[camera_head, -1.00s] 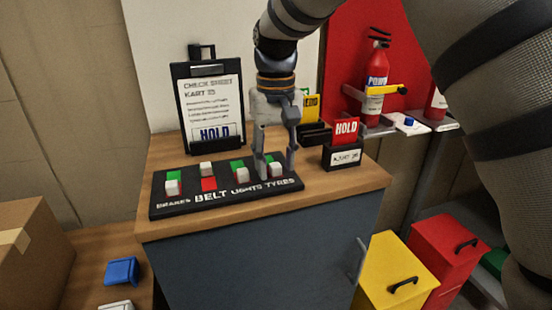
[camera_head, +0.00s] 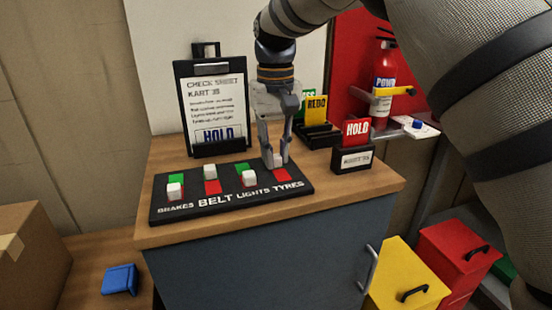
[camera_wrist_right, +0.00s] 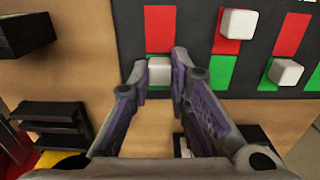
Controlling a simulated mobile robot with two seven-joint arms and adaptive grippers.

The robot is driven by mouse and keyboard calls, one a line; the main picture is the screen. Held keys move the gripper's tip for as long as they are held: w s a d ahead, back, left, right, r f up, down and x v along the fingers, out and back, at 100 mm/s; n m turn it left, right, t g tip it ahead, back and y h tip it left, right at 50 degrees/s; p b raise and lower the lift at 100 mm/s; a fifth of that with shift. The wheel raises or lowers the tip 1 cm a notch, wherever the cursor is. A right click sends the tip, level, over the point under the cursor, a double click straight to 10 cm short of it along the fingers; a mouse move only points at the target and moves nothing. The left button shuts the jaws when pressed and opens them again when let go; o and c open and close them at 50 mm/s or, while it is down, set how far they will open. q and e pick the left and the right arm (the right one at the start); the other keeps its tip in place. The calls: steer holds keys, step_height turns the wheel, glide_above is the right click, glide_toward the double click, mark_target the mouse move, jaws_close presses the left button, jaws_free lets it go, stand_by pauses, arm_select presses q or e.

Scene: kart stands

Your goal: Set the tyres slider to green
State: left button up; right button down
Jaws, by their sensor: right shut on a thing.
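The black slider panel (camera_head: 160,207) lies on the wooden-topped cabinet, with sliders labelled brakes, belt, lights and tyres. The tyres slider's white knob (camera_head: 281,159) is at the far, green end of its slot. Its red patch (camera_head: 281,175) is bare on the near side. My right gripper (camera_head: 274,162) is shut on this knob from above. In the right wrist view the knob (camera_wrist_right: 160,70) sits between the fingertips, with a little green showing around it and red beyond. My left gripper is not in view.
The lights knob (camera_head: 249,177) and brakes knob (camera_head: 175,191) are at their near, red ends; the belt knob (camera_head: 210,171) is at green. A clipboard (camera_head: 212,110) stands behind the panel. A red HOLD card holder (camera_head: 354,158) and card rack (camera_head: 318,138) stand right.

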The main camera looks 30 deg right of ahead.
mark_target(275, 155)
steer(key=c, duration=1.5)
jaws_free()
steer(key=shift+w, duration=0.25)
step_height(275, 155, up, 12)
